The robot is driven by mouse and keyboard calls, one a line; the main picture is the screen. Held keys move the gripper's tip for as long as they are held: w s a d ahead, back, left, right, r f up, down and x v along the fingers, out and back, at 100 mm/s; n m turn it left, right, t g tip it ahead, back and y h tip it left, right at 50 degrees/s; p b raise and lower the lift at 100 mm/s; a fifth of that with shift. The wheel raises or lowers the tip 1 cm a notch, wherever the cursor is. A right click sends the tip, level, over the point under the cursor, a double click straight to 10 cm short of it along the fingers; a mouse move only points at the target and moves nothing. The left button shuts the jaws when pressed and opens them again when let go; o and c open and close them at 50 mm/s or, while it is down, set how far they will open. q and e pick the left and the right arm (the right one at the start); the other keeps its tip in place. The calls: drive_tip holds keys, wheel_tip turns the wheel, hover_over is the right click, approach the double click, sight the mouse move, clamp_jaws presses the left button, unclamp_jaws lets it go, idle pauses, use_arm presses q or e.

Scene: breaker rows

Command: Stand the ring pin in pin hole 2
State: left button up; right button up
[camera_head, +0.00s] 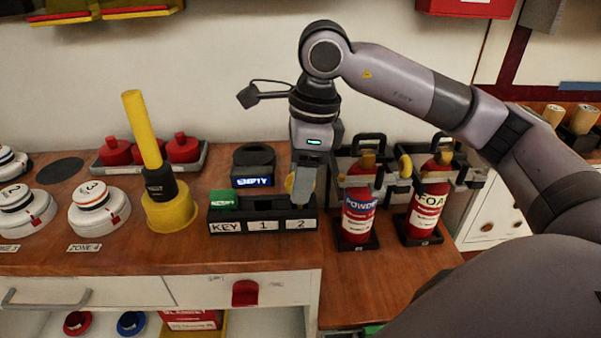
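The pin block (242,226) is a dark holder on the wooden counter, with front labels KEY, 1 and 2 and a green piece at its left end. My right gripper (303,192) points down over its right end, at label 2. A gold ring (289,183), seemingly the ring pin, shows at the left edge of the gripper's fingers, just above the block. The near finger hides the rest of the pin and hole 2, so I cannot tell whether the fingers grip it or whether it stands in the hole. My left gripper is not in view.
Red POWDER (358,217) and FOAM (428,203) extinguishers stand close on the right; a gold ring (405,165) is at the FOAM one. A black EMPTY unit (253,165) stands behind the block. A yellow wand (142,130) stands in a yellow base to the left.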

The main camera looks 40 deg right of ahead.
drive_tip(key=shift+r, duration=0.45)
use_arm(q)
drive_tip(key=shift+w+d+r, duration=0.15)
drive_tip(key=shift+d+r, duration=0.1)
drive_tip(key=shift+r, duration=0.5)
use_arm(e)
drive_tip(key=r, duration=0.4)
drive_tip(key=d+r, duration=0.1)
drive_tip(key=r, duration=0.1)
drive_tip(key=shift+s+r, duration=0.1)
drive_tip(key=shift+s, duration=0.2)
